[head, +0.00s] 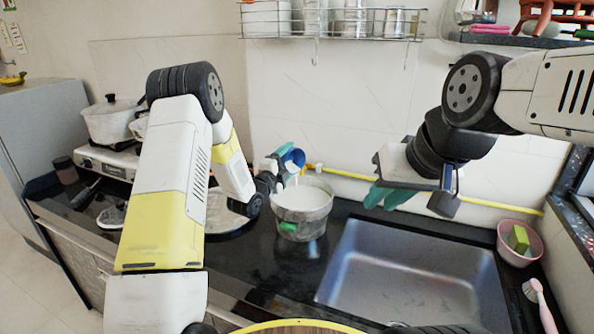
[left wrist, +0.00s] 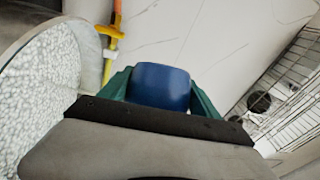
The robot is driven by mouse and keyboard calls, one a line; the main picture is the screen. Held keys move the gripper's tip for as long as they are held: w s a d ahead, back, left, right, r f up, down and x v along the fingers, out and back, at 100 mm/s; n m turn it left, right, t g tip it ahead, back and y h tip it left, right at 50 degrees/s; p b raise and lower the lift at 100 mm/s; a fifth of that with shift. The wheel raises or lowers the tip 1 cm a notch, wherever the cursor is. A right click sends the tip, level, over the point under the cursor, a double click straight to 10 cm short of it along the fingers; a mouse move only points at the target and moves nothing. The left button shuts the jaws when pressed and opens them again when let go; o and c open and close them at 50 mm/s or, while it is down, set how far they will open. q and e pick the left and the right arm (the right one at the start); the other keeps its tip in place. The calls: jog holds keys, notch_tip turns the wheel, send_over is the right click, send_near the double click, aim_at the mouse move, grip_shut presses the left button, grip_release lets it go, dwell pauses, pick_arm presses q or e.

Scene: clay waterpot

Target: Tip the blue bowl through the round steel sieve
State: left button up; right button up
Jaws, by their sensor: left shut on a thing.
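The blue bowl (head: 296,157) is held at its edge between the teal fingers of my left gripper (head: 282,157), and it is tilted above the back of a grey pot (head: 303,222). In the left wrist view the blue bowl (left wrist: 160,85) sits between both fingers; its inside is hidden. The pot's round opening looks white inside. In the left wrist view a round, speckled white surface with a grey rim (left wrist: 28,43) fills the left; I cannot tell whether this is the steel sieve. My right gripper (head: 384,196) hangs near the sink's back left; its opening is unclear.
The steel sink (head: 410,270) lies to the right of the pot. A pink bowl with a sponge (head: 519,240) stands at the sink's right. A yellow pipe (head: 350,175) runs along the wall. A stove with a white pot (head: 112,120) is at the left.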

pick_arm(q)
jog(key=shift+d+m, duration=0.1)
jog(key=shift+m, duration=0.2)
jog(key=shift+s+r+m+t, duration=0.2)
jog(key=shift+m+t, duration=0.1)
jog(key=shift+m, duration=0.1)
jog(key=shift+d, duration=0.1)
jog(key=shift+s+d+r+m+h, duration=0.15)
jog(key=shift+m+h, duration=0.15)
jog(key=shift+m, duration=0.5)
jog(key=shift+s, duration=0.1)
dwell(0.3)
jog(key=shift+s+d+r+m+h, duration=0.15)
jog(key=shift+m+h, duration=0.35)
jog(key=shift+m, duration=0.3)
jog(key=shift+s+d+m+h, duration=0.2)
jog(key=shift+m+h, duration=0.1)
jog(key=shift+m, duration=0.5)
